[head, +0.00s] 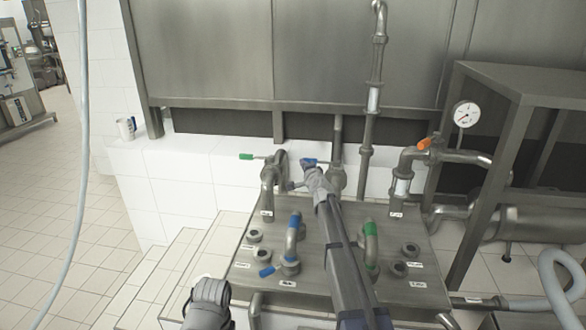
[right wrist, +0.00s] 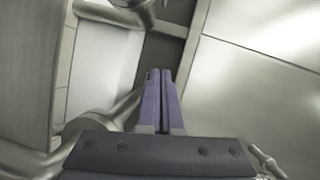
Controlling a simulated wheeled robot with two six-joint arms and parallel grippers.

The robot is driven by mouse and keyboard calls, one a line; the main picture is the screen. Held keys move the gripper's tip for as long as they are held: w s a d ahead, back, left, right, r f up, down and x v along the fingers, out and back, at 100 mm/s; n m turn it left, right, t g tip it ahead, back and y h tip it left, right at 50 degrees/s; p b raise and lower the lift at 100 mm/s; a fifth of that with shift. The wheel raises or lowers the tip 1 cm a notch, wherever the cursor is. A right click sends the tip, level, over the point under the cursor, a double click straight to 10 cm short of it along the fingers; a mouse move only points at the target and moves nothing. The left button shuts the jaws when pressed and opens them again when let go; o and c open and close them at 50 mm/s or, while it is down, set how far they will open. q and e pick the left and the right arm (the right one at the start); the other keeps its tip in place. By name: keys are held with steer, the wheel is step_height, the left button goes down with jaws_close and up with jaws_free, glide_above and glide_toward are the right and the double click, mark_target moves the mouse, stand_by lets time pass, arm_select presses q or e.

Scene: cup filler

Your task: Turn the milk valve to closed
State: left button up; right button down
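Several valves with coloured handles stand on the pipework in the head view. An orange handle (head: 424,144) is on the right pipe. I cannot read the labels, so I cannot tell which valve is milk. My right gripper (head: 309,174) is at the back middle, close to the blue handle; contact is unclear. In the right wrist view its purple fingers (right wrist: 160,78) are together with nothing visible between them. My left gripper is not in view.
A metal panel (head: 332,232) carries capped ports and curved pipes with blue (head: 294,219) and green (head: 371,229) parts. A pressure gauge (head: 466,114) stands at the right beside a metal frame (head: 500,150). A white mug (head: 126,128) sits on the tiled ledge at the left.

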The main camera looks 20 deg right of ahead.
steer(key=s+a+r+p, duration=0.2)
steer(key=s+a, duration=0.5)
steer(key=a, duration=0.3)
steer(key=shift+a, duration=0.4)
steer(key=shift+r, duration=0.1)
